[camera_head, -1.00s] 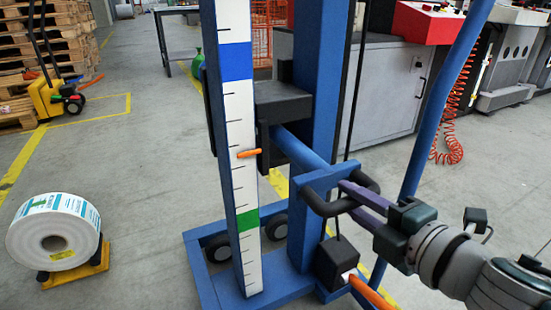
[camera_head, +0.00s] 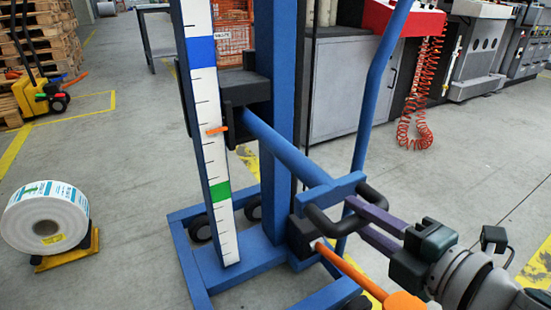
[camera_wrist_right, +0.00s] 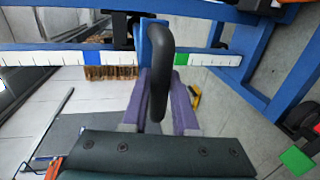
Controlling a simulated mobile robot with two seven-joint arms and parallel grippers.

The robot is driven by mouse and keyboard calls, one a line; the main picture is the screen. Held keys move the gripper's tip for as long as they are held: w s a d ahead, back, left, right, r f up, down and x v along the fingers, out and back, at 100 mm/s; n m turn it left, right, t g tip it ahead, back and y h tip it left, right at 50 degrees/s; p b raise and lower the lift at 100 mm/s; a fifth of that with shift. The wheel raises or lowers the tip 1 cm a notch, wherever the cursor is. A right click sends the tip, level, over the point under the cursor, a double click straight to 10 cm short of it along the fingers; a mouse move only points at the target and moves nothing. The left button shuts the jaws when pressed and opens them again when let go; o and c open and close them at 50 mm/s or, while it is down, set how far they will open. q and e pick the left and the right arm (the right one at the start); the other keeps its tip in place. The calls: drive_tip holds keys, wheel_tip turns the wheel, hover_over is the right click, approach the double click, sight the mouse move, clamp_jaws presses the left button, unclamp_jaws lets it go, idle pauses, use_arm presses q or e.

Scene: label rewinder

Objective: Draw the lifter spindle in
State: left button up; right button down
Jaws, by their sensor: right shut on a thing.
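The lifter spindle is a blue round bar (camera_head: 287,150) that runs out of the black carriage (camera_head: 244,92) on the blue lifter mast. A blue end plate (camera_head: 331,193) with a black loop handle (camera_head: 322,222) is at its near end. The handle also shows large in the right wrist view (camera_wrist_right: 161,60). My right gripper (camera_head: 352,208) has its purple fingers shut on this handle; they show in the right wrist view (camera_wrist_right: 158,102) too. The handle hides part of the fingers. My left gripper is not in view.
The lifter's blue base frame (camera_head: 255,265) with wheels stands on the floor. A white scale (camera_head: 207,120) with an orange pointer (camera_head: 217,130) faces me. A label roll (camera_head: 45,215) rests on a yellow stand at left. A grey cabinet (camera_head: 350,90) stands behind.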

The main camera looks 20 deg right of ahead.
drive_tip(key=shift+r, duration=0.15)
drive_tip(key=c, duration=1.2)
unclamp_jaws()
drive_tip(key=o, duration=0.4)
drive_tip(key=shift+s, duration=0.25)
drive_tip(key=shift+c, duration=0.2)
drive_tip(key=shift+o, duration=0.7)
drive_tip(key=shift+w, duration=0.1)
drive_tip(key=p+v, duration=0.2)
drive_tip(key=v, duration=0.8)
drive_tip(key=shift+d, duration=0.1)
